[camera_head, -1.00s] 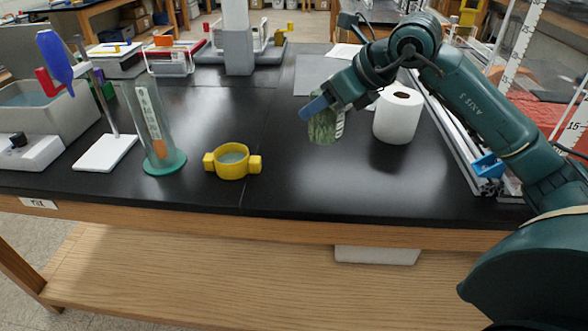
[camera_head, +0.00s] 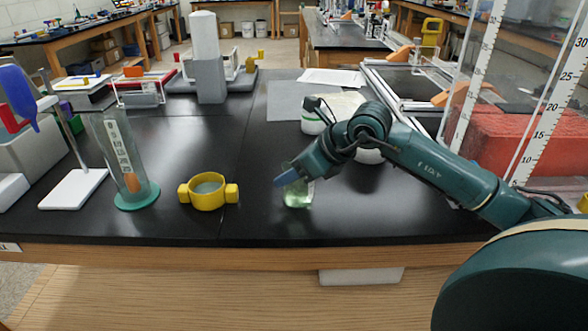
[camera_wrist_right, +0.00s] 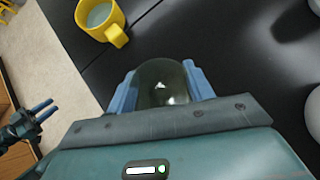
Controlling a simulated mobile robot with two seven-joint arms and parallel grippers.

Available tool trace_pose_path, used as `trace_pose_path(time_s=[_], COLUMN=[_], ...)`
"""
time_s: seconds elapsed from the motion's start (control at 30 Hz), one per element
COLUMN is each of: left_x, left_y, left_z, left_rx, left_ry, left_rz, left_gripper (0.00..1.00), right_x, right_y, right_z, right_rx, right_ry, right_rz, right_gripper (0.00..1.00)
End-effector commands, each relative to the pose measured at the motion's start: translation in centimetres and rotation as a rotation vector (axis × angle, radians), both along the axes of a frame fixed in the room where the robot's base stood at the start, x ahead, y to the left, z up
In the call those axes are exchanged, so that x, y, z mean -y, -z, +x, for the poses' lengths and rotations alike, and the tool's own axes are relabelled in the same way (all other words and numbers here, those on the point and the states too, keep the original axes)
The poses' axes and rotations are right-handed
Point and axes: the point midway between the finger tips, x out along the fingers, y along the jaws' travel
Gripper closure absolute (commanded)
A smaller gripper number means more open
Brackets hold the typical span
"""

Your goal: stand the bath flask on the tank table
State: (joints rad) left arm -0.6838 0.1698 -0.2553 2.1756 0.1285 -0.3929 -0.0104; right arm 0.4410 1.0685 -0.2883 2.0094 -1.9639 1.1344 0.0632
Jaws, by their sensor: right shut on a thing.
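The bath flask (camera_head: 298,194) is a small, clear greenish glass piece, upright at the front middle of the black-topped table (camera_head: 258,222). My right gripper (camera_head: 290,178) is shut on it from above. In the right wrist view the flask (camera_wrist_right: 163,84) sits between the two blue fingers, its rounded glass filling the gap. The gripper hides its upper part in the head view. Whether its base touches the tabletop I cannot tell. My left gripper (camera_wrist_right: 42,113) shows only in the right wrist view, over the floor, empty, its blue fingers apart.
A yellow two-handled ring cup (camera_head: 208,191) stands left of the flask. A glass cylinder on a green base (camera_head: 137,198) is further left. A white roll (camera_head: 314,124) stands behind my right arm. The tabletop to the front right is clear.

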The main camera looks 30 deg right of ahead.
Motion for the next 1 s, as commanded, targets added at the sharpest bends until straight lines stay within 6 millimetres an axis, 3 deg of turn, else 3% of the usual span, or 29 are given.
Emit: trace_pose_path(time_s=[0.27, 0.3, 0.53, 0.87, 1.0], left_x=[0.0, 0.0, 0.0, 0.0, 0.0], left_y=[0.5, 0.2, 0.1, -0.5, 0.1], left_z=[0.1, 0.1, 0.1, 0.1, 0.1], left_rx=[0.001, 0.001, 0.003, 0.005, 0.003], left_ry=[-0.002, -0.003, -0.004, -0.003, -0.003], left_rz=[-0.006, -0.008, -0.009, -0.004, -0.004], left_gripper=[0.67, 0.67, 0.67, 0.67, 0.67], right_x=[0.0, 0.0, 0.0, 0.0, 0.9], right_y=[0.5, 0.3, 0.3, -0.3, -1.3], right_z=[0.0, 0.0, 0.0, 0.0, -1.2], right_rx=[0.001, 0.000, -0.001, 0.000, 0.001], right_ry=[0.000, 0.000, 0.000, 0.000, 0.002], right_rz=[0.000, 0.000, 0.000, 0.000, -0.005], right_gripper=[0.72, 0.45, 0.26, 0.26, 0.26])
